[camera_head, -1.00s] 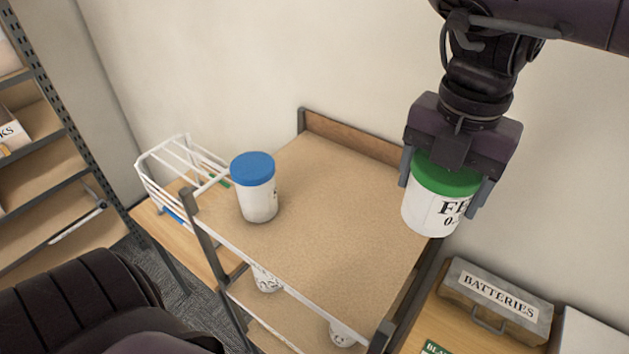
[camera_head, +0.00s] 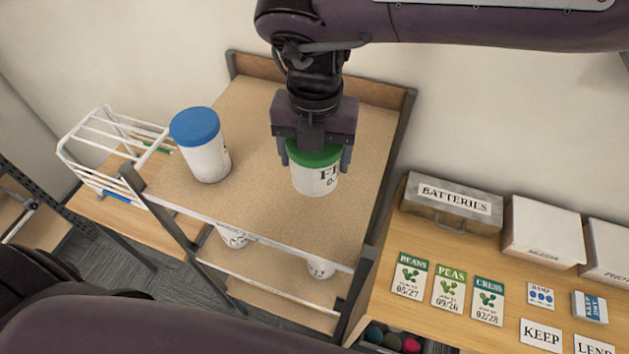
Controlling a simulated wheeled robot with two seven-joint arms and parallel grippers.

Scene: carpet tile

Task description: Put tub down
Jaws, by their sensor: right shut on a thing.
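A white tub with a green lid (camera_head: 314,180) is held in my right gripper (camera_head: 316,162), whose fingers are shut on either side of the lid. The tub is over the top shelf of a cart (camera_head: 250,115), and I cannot tell whether its base touches the shelf. A second white tub with a blue lid (camera_head: 203,150) stands on the same shelf, to the left and apart from it. My left gripper is not in view.
A white wire rack (camera_head: 105,150) stands left of the cart. To the right, a bench (camera_head: 395,305) holds a batteries box (camera_head: 452,205), a white box (camera_head: 543,235), seed packets (camera_head: 450,288) and cards. More white containers (camera_head: 320,267) sit on the cart's lower shelf. The top shelf is otherwise clear.

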